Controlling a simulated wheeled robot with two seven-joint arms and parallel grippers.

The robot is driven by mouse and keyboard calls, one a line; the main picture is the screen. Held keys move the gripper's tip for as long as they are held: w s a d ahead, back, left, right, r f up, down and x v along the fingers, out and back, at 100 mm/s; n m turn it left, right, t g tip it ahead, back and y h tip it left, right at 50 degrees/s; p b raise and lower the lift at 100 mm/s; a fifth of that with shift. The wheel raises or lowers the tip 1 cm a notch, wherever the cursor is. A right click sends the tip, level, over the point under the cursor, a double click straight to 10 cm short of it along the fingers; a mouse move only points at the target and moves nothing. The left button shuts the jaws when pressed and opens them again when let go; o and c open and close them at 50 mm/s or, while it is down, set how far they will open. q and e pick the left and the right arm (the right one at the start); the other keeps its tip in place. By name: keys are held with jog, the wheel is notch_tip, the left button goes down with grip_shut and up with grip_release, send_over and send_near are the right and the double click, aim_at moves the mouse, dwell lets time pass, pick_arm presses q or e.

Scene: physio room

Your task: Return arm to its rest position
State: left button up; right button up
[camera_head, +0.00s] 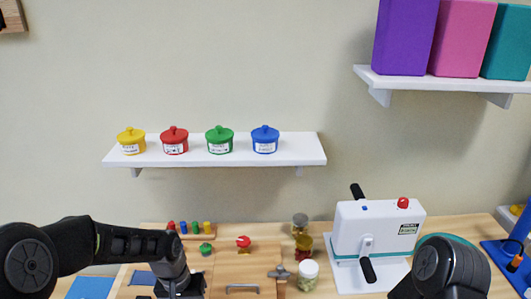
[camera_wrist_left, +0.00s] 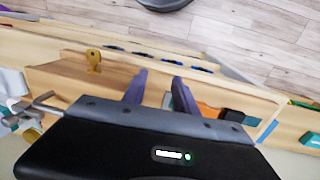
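My left arm comes in from the left in the head view and bends down at the wrist. My left gripper (camera_head: 180,294) points down at the bottom edge of the head view, near the wooden box (camera_head: 225,261) with a metal handle. In the left wrist view its two fingers (camera_wrist_left: 158,84) stand apart with nothing held between them. The wooden surface shows beyond them. Part of my right arm (camera_head: 450,270) shows at the lower right of the head view; its gripper is out of the picture.
A white machine with black handles (camera_head: 375,232) stands on the table beside my right arm. Jars (camera_head: 308,275) stand left of it. Several coloured pots sit on a wall shelf (camera_head: 300,150); large blocks stand on a higher shelf (camera_head: 400,78). A small yellow piece (camera_wrist_left: 94,58) shows in the wrist view.

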pick_arm(q)
jog(key=s+d+f+n+h, duration=0.15)
jog(key=s+d+f, duration=0.25)
jog(key=s+f, duration=0.75)
jog(key=s+d+f+n+h, duration=0.15)
jog(key=s+d+f, duration=0.25)
jog(key=s+f, duration=0.75)
jog(key=w+d+f+m+b, duration=0.1)
jog(key=w+d+f+b, duration=0.2)
jog(key=f+b, duration=0.3)
jog(key=b, duration=0.4)
jog(key=shift+w+t, duration=0.35)
jog(key=shift+t, duration=0.05)
jog(key=shift+d, duration=0.1)
